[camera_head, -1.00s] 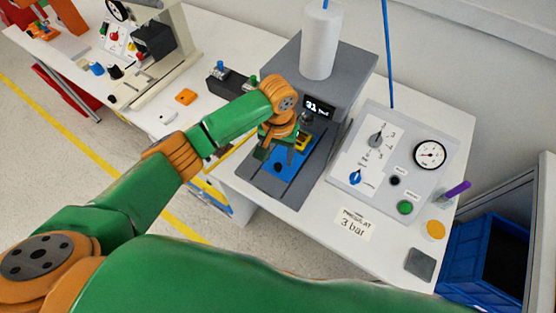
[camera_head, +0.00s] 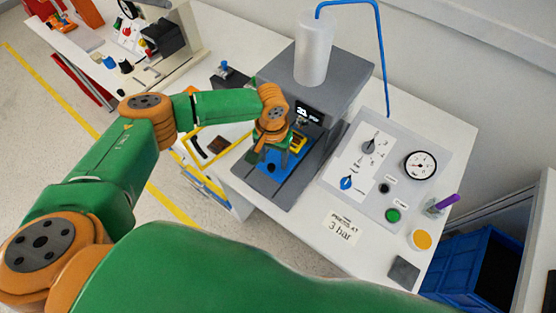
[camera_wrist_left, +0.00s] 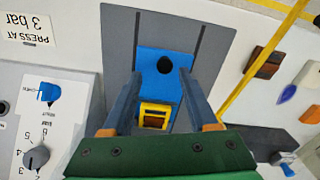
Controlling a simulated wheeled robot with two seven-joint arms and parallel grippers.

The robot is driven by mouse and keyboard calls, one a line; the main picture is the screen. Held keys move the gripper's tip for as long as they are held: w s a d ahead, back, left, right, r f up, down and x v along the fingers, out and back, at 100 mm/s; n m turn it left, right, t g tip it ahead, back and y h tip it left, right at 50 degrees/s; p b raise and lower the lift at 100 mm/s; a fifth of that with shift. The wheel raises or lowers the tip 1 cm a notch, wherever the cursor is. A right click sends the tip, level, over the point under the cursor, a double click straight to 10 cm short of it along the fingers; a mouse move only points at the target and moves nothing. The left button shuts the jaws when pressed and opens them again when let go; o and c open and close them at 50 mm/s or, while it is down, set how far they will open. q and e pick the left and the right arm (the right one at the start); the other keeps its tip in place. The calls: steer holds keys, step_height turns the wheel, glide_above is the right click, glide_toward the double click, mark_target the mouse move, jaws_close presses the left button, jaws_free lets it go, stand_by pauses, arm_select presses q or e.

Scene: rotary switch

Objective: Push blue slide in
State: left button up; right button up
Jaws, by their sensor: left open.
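The blue slide (camera_head: 268,166) lies in the grey base of the press (camera_head: 330,75). A round dark hole shows in it. The yellow block (camera_head: 298,142) also shows in the head view beside my fingers. My left gripper (camera_head: 277,160) is open over the slide. In the left wrist view its fingers (camera_wrist_left: 160,76) stand apart on both sides of the slide. I cannot tell whether they touch it.
A control panel (camera_head: 355,207) with knobs, a green button and a gauge (camera_head: 420,165) is right of the press. A sign (camera_head: 342,229), a yellow round lid (camera_head: 421,240) and a dark square pad (camera_head: 403,271) lie near the front edge.

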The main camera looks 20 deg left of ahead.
mark_target(270, 167)
arm_select(q)
steer(key=f, duration=0.1)
steer(key=a+f, duration=0.1)
steer(key=f, duration=0.1)
steer(key=shift+s, duration=0.15)
steer(key=shift+f, duration=0.45)
steer(key=shift+d, duration=0.15)
steer(key=shift+c, duration=0.6)
jaws_close()
